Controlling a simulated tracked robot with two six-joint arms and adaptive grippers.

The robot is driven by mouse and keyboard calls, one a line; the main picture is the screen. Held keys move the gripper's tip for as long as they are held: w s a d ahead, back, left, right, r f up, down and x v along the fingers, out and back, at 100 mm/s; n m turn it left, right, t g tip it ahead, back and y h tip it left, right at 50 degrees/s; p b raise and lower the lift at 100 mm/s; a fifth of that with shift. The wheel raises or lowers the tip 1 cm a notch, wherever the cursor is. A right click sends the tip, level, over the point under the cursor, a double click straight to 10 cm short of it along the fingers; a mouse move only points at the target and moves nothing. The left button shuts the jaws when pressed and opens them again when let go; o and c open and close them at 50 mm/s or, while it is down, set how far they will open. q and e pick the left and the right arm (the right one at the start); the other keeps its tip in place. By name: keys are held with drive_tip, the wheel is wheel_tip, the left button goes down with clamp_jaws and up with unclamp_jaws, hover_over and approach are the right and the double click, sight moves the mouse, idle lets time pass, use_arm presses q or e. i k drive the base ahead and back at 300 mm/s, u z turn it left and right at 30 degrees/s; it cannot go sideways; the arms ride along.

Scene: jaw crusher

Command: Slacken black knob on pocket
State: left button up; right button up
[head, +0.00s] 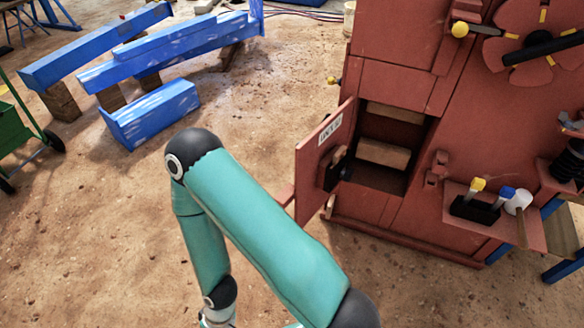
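A black knob (335,169) sits on the open red door (318,170) of the crusher's side. The door stands swung out to the left and bears a white label with lettering too small to read. Behind it is an open pocket (385,182) in the red body, with wooden blocks (384,153) inside. I cannot tell from this view whether the knob is tight or loose. One of my teal arms bends through the lower middle, its elbow left of the door, and its lower link runs down out of the frame. Neither gripper is in view.
A red shelf (536,234) at right holds a black block with yellow and blue handles and a white cup (518,201). Black ribbed part (567,167) and a fan-like red wheel (540,32) are on the machine. Blue beams (150,113) lie at upper left. Dirt ground is clear between.

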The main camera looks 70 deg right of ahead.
sight(348, 175)
drive_tip(key=i, duration=2.6)
drive_tip(key=z, duration=1.8)
drive_tip(key=i, duration=0.2)
drive_tip(key=z, duration=2.15)
drive_tip(key=k, duration=0.55)
drive_tip(key=z, duration=0.35)
drive_tip(key=i, duration=0.9)
drive_tip(key=z, duration=0.25)
